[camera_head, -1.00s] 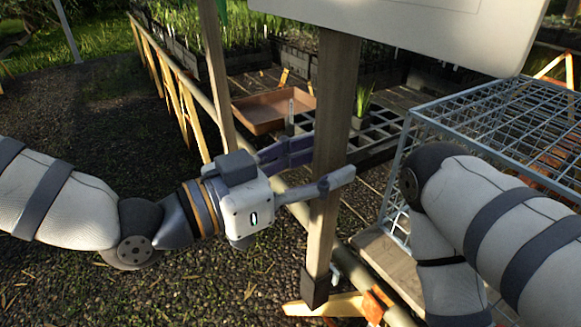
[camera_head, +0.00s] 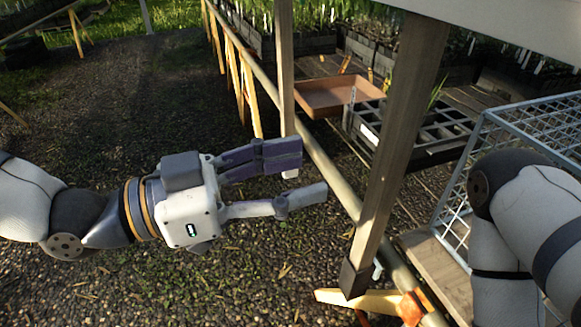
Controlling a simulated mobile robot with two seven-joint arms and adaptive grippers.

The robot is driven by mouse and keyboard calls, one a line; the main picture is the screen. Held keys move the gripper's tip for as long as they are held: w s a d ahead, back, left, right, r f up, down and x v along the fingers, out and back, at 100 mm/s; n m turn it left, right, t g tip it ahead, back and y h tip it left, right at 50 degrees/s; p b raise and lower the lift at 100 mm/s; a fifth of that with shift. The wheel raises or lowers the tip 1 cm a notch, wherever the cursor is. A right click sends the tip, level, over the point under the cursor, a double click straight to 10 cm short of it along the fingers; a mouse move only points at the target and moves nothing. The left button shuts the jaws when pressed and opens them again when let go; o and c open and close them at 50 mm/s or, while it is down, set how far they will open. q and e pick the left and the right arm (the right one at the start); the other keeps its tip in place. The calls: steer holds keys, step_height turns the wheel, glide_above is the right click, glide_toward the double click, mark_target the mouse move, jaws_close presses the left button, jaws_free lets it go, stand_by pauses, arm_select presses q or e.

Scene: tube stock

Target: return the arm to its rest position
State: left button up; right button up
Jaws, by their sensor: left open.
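My left gripper (camera_head: 308,178) reaches in from the left over the gravel, its fingers apart and pointing right.
A wooden rail (camera_head: 335,180) runs behind the left gripper, with a thin upright (camera_head: 286,70) on it. Beyond are a terracotta tray (camera_head: 338,95), a black cell tray (camera_head: 420,131) and a blue-grey wire rack (camera_head: 530,125). Gravel (camera_head: 120,130) on the left is open.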

arm_select(q)
steer(key=s+a+f+n+g+y, duration=0.1)
steer(key=s+a+f+n+y, duration=0.15)
steer(key=f, duration=0.55)
steer(key=s+a+f+n+g+y, duration=0.1)
steer(key=s+f+n+y, duration=0.25)
steer(key=f, duration=0.55)
steer(key=s+a+f+n+g+y, duration=0.1)
steer(key=s+a+f+n+y, duration=0.15)
steer(key=f, duration=0.55)
steer(key=s+a+f+n+g+y, duration=0.2)
steer(key=s+a+f+n+y, duration=0.1)
steer(key=s+a+f, duration=0.3)
steer(key=s+a+f+n+g+y, duration=0.3)
steer(key=s+a+f+y, duration=0.2)
steer(key=s+a, duration=0.5)
steer(key=s+f, duration=0.1)
steer(key=s, duration=0.2)
steer(key=shift+s+f+g+p, duration=0.25)
steer(key=shift+s+g+p, duration=0.05)
steer(key=shift+s, duration=0.1)
steer(key=shift+y, duration=0.25)
